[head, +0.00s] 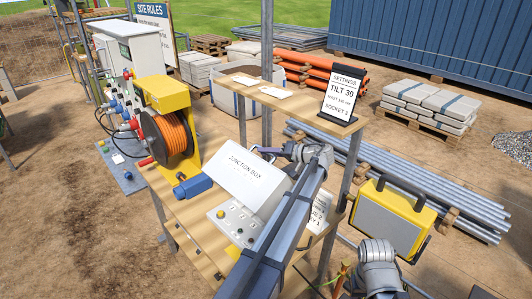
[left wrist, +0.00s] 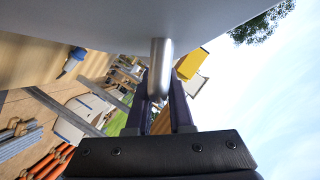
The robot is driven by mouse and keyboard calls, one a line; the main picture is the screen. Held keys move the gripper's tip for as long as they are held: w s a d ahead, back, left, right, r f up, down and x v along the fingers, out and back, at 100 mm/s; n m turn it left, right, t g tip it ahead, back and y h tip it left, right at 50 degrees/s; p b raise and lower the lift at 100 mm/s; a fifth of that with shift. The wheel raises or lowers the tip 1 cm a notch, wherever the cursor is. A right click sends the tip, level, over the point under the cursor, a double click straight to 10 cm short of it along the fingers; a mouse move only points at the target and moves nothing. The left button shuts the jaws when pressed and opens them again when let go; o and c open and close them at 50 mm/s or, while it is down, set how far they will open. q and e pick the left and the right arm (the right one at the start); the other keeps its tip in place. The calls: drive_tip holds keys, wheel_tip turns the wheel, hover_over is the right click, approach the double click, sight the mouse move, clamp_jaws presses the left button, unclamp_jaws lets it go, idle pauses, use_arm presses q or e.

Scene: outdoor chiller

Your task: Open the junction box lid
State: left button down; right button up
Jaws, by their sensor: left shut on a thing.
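The junction box is a low white box (head: 236,222) on the wooden bench, with sockets and a yellow part on its top face. Its white lid (head: 248,178), lettered JUNCTION BOX, stands raised at a slant above the box. My left gripper (head: 264,153) is at the lid's upper far edge, partly hidden by the lid. In the left wrist view, my left gripper (left wrist: 161,100) is shut on a rounded metal handle (left wrist: 160,62) under the pale lid panel (left wrist: 100,22). My forearm crosses in front of the box's right side. My right gripper does not show; only a grey arm part shows at lower right.
A yellow cable reel (head: 168,130) and a blue connector (head: 192,186) are on the bench left of the box. A settings sign (head: 343,95) stands on the shelf (head: 250,88) above. A yellow-framed lamp (head: 390,218) is at right. Metal posts flank the shelf.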

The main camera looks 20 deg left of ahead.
use_arm(q)
drive_tip(key=w+m, duration=0.1)
drive_tip(key=w+d+m+y+b, duration=0.1)
drive_tip(key=w, duration=0.1)
drive_tip(key=w+d+m+g+b, duration=0.1)
drive_tip(key=shift+w+r, duration=0.1)
drive_tip(key=shift+w, duration=0.3)
drive_tip(key=c, duration=0.8)
unclamp_jaws()
